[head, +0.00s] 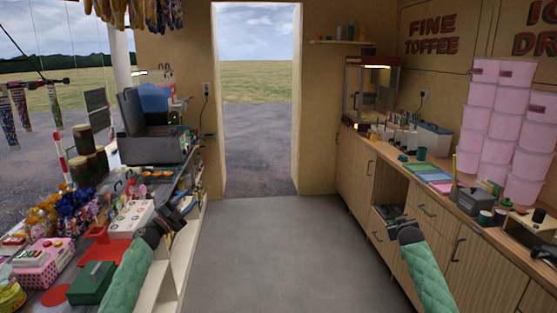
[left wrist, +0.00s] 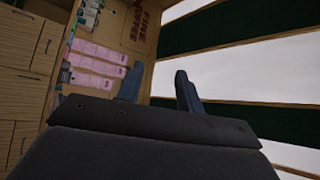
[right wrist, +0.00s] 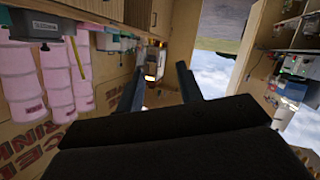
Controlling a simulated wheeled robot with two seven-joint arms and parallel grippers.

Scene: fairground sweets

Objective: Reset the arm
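My left arm comes in from the bottom left of the head view in a green quilted sleeve. Its dark gripper (head: 177,212) is held beside the left counter's edge. In the left wrist view the left gripper's two fingers (left wrist: 160,88) stand apart with nothing between them. My right arm, also green-sleeved, is in front of the right cabinets, with its gripper (head: 393,216) partly hidden by the arm. In the right wrist view the right gripper's fingers (right wrist: 158,88) are spread apart and empty.
The left counter holds a red tray (head: 103,247), a dark green box (head: 92,283) and a grey machine (head: 155,148). Pink tubs (head: 485,110) are stacked on the right counter (head: 470,212). The grey floor (head: 270,250) between is clear up to the open doorway.

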